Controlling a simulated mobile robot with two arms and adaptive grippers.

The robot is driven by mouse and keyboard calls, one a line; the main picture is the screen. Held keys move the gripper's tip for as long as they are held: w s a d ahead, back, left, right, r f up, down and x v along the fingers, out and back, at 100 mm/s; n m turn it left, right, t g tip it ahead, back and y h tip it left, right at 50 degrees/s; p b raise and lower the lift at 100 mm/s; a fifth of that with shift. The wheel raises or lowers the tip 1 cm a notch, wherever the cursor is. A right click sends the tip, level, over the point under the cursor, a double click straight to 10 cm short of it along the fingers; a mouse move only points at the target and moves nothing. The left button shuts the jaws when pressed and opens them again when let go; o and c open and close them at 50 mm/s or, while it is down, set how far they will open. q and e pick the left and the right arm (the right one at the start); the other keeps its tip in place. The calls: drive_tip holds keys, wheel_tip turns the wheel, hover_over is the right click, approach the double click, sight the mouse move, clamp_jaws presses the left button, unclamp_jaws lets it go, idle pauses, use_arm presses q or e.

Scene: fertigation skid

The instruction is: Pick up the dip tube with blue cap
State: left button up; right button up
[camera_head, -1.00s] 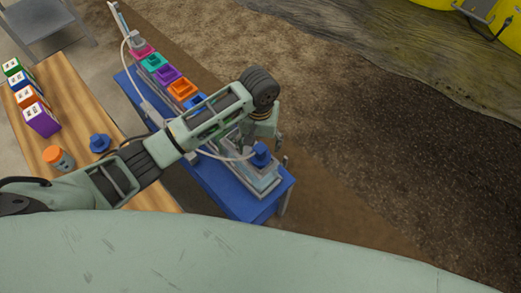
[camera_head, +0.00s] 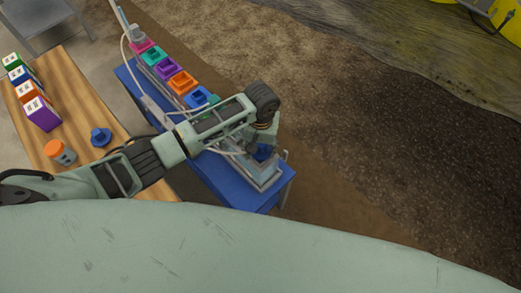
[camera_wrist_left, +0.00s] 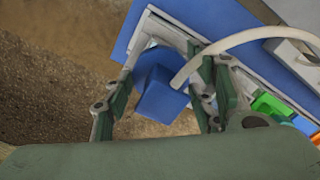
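The dip tube's blue cap (camera_head: 263,153) is at the near end of the blue bench, partly hidden under my left gripper (camera_head: 262,143). In the left wrist view, the blue cap (camera_wrist_left: 160,97) has a round part and a squarer block, and a pale hose (camera_wrist_left: 222,44) runs from it to the right. My left gripper (camera_wrist_left: 165,82) is open, its two fingers on either side of the cap with gaps visible. The tube below the cap is hidden. My right gripper is not in view.
The blue bench (camera_head: 232,192) carries a row of coloured sockets, pink, teal, purple, orange (camera_head: 183,82) and blue. Left of it, a wooden table (camera_head: 75,105) holds several coloured boxes, an orange-capped bottle (camera_head: 59,152) and another blue piece (camera_head: 101,137). Bare soil lies right.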

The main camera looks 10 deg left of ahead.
use_arm(q)
drive_tip(key=c, duration=0.6)
drive_tip(key=shift+r, duration=0.1)
